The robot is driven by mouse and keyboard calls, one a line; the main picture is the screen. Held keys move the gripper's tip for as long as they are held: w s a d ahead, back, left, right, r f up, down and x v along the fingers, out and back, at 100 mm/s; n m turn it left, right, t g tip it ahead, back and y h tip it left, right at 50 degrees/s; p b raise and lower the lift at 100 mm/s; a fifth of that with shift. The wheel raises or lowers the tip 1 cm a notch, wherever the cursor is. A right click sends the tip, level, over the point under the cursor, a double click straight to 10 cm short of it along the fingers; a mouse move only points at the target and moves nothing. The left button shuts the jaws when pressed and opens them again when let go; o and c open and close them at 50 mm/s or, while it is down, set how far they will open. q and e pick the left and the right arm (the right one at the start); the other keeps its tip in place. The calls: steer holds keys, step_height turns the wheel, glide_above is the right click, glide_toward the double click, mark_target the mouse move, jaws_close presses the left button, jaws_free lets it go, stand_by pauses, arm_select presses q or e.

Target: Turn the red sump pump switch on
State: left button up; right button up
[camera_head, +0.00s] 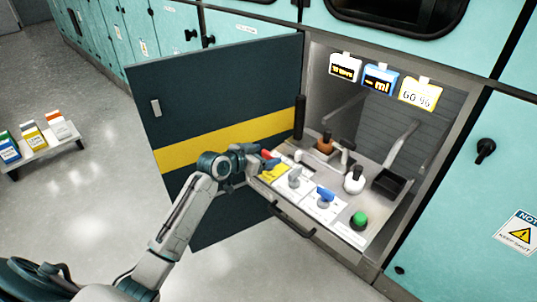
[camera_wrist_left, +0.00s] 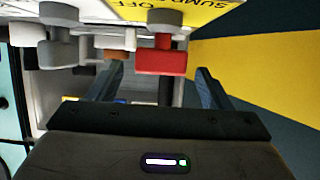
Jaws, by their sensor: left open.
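The red sump pump switch (camera_head: 270,158) sits at the left end of the control panel (camera_head: 345,227), partly hidden by my left gripper in the head view. In the left wrist view the red switch (camera_wrist_left: 161,60) shows between my two fingers, below a grey round pivot. A yellow label (camera_wrist_left: 208,10) beside it shows part of the words "SUMP" and "OFF". My left gripper (camera_head: 258,160) is open, with one finger on each side of the red switch, apparently not closed on it. My right gripper is out of view.
A grey switch (camera_head: 295,178), a blue switch (camera_head: 324,196) and a green button (camera_head: 359,219) follow along the panel. Levers with brown (camera_head: 325,144) and white (camera_head: 354,180) bases stand behind. The open dark cabinet door (camera_head: 210,105) with a yellow stripe is close to my left gripper.

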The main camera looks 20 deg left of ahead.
arm_select(q)
steer(key=shift+x, duration=1.25)
steer(key=c, duration=1)
